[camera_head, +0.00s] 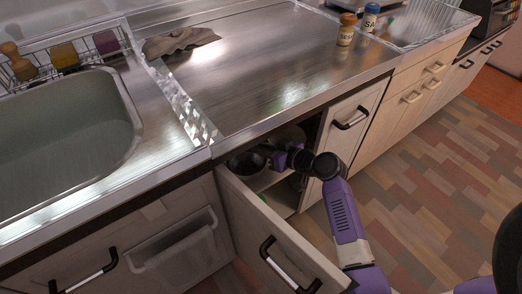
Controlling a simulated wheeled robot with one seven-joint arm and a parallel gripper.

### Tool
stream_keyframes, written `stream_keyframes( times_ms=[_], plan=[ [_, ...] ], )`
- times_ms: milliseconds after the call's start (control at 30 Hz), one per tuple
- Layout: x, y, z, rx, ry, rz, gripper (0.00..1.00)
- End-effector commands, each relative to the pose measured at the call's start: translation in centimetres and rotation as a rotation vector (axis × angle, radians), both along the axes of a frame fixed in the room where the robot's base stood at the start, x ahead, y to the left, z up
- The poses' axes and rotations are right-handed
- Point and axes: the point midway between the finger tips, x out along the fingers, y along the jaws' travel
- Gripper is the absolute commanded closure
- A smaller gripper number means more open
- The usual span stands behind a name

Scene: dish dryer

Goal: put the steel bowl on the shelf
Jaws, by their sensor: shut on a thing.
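The steel bowl (246,163) is a dark, shiny round shape inside the open cabinet below the counter. My gripper (273,158) reaches into the cabinet opening from the right and is shut on the bowl at its right side. The fingertips are small and partly shaded. A pale shelf (268,180) shows inside the cabinet just below the bowl. I cannot tell whether the bowl touches it.
An open cabinet door (265,235) juts out left of my arm. A closed door (345,125) borders the opening on the right. The steel counter edge lies just above. A sink (60,130), a cloth (180,41) and two shakers (347,30) are on top.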

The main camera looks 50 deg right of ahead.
Motion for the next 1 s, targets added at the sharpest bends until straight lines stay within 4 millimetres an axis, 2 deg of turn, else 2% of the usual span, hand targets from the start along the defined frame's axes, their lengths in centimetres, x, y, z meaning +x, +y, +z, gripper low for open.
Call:
stream_keyframes(
  times_ms=[333, 367, 400, 800, 1000],
  plan=[
    [0.2, -0.1, -0.3, -0.001, -0.003, 0.000, 1.00],
    [0.1, -0.1, -0.2, -0.001, -0.002, 0.000, 0.86],
    [0.1, -0.1, -0.2, -0.001, -0.002, 0.000, 0.80],
    [0.0, -0.1, 0.2, -0.001, -0.002, 0.000, 0.80],
    [-2.9, 0.0, 1.3, 0.000, -0.001, -0.001, 0.80]
  ],
)
